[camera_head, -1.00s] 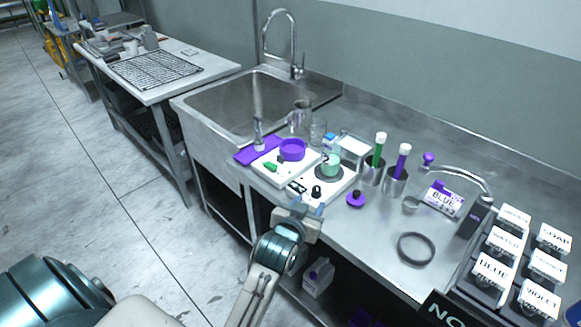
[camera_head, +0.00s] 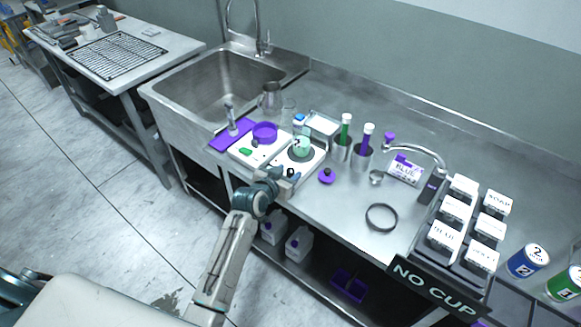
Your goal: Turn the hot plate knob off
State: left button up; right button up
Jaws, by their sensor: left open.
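The white hot plate (camera_head: 317,162) sits on the steel counter near its front edge, with a small cup of green content (camera_head: 302,147) on its round dark heating disc. A dark knob (camera_head: 290,172) shows at the plate's front side, partly hidden by my left gripper. My left gripper (camera_head: 284,176) is open and right at the front of the hot plate, around or just beside the knob; I cannot tell whether it touches. My right gripper is not in view.
A white scale (camera_head: 243,151) with a purple dish (camera_head: 264,132) stands left of the hot plate. The sink (camera_head: 215,92) is behind left.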

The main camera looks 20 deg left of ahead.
pick_arm(q)
jog(key=shift+x, duration=1.3)
jog(key=shift+s, duration=0.1)
grip_shut()
jog(key=shift+r+n+y+p, duration=0.2)
jog(key=shift+n+y+p, duration=0.15)
jog(key=shift+p, duration=0.65)
jog(key=shift+n+y+p, duration=0.35)
jog(key=shift+y+p, duration=0.1)
jog(key=shift+p, duration=0.15)
jog(key=shift+f, duration=0.2)
grip_release()
